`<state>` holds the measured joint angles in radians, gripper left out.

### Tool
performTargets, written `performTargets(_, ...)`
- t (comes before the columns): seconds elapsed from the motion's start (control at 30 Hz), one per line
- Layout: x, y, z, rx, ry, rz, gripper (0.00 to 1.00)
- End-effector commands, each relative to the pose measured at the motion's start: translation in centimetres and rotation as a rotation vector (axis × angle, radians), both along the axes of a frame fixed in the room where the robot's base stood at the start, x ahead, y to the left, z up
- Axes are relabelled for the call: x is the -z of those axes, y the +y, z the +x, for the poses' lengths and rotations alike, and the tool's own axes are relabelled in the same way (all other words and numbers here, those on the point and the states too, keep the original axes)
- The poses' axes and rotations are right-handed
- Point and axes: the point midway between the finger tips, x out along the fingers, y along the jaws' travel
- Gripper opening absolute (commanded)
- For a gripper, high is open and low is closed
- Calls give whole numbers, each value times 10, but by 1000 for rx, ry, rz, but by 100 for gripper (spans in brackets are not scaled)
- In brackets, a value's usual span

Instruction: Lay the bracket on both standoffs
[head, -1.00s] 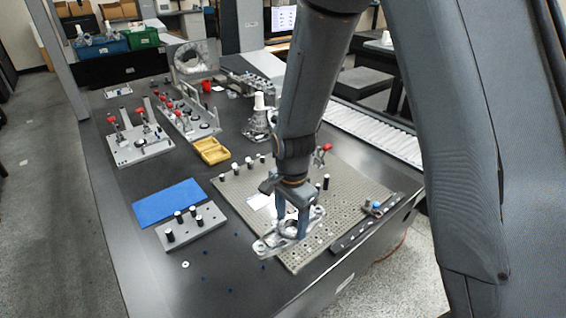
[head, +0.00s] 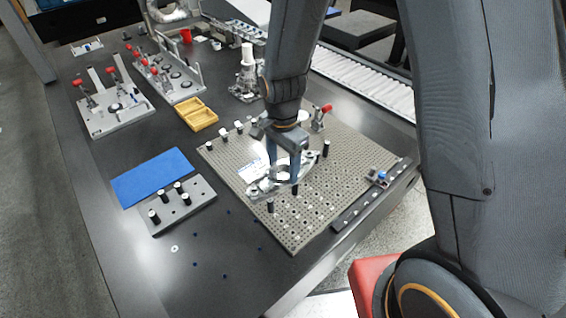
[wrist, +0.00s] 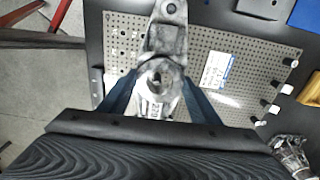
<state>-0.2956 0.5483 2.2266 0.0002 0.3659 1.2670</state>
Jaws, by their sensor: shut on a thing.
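The bracket (head: 262,186) is a silvery cast metal part with holes. My gripper (head: 284,165) is shut on it, one blue finger on each side, above the perforated plate. In the wrist view the bracket (wrist: 166,42) stretches away between the fingers of my gripper (wrist: 158,98). Two short dark posts that look like the standoffs, a front one (head: 270,207) and a second one (head: 295,190), stand on the plate just in front of the bracket in the head view. The bracket looks apart from them, but its height is hard to tell.
The perforated plate (head: 300,228) also carries a dark post (head: 326,149), a red-handled clamp (head: 319,118) and white-topped pegs along its far left edge. A dark rail (head: 350,212) lies along its right. A grey peg block (head: 195,214), blue mat (head: 152,177) and yellow tray (head: 198,115) lie left.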

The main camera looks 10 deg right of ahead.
Motion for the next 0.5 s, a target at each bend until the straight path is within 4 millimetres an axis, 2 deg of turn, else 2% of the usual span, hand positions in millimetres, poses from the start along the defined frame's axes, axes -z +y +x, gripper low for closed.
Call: performTargets(0.5,33,-1,1,2,-1,1,18)
